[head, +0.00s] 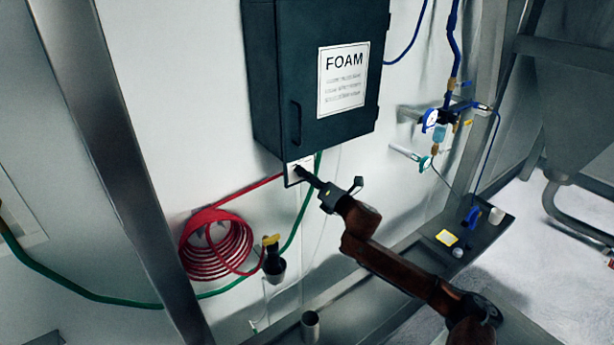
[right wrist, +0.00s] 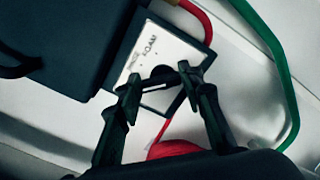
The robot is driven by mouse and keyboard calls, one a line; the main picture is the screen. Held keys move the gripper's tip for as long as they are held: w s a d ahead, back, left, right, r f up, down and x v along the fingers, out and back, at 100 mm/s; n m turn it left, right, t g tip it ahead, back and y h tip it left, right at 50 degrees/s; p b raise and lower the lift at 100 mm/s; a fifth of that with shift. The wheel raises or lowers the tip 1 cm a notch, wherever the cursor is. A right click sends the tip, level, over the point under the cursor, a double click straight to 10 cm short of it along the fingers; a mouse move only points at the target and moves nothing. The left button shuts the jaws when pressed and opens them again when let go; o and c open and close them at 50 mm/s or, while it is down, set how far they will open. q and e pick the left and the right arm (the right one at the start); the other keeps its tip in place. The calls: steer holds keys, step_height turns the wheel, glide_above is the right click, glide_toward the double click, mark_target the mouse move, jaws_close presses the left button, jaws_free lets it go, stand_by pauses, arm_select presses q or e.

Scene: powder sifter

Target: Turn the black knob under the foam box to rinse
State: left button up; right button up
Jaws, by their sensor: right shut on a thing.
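The dark foam box (head: 290,85) hangs on the white wall, with a white FOAM label on its front. Below it is a small white plate (head: 293,178), which also shows in the right wrist view (right wrist: 150,60) with printed words around the knob. The black knob (right wrist: 163,73) sits on this plate, between my right gripper's fingertips. My right gripper (head: 303,174) reaches up to the plate from the lower right; in the right wrist view its two fingers (right wrist: 160,82) are closed on the knob. The knob's exact pointing direction is hard to read. My left gripper is not in view.
A red coiled hose (head: 216,245) hangs on the wall at the lower left. A green hose (head: 300,215) runs down beside the plate. A black nozzle with a yellow top (head: 273,262) hangs below. Gauges and blue tubing (head: 436,122) are at the right.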

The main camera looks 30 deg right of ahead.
steer(key=shift+d+f+m+p, duration=0.1)
steer(key=shift+m+p, duration=0.95)
steer(key=shift+m, duration=1.1)
steer(key=shift+d+m+p, duration=0.1)
steer(key=shift+m+p, duration=0.95)
steer(key=shift+m, duration=1.1)
steer(key=shift+f, duration=0.1)
steer(key=o, duration=1.2)
steer(key=shift+c, duration=0.2)
steer(key=s+d, duration=0.1)
steer(key=s, duration=1.1)
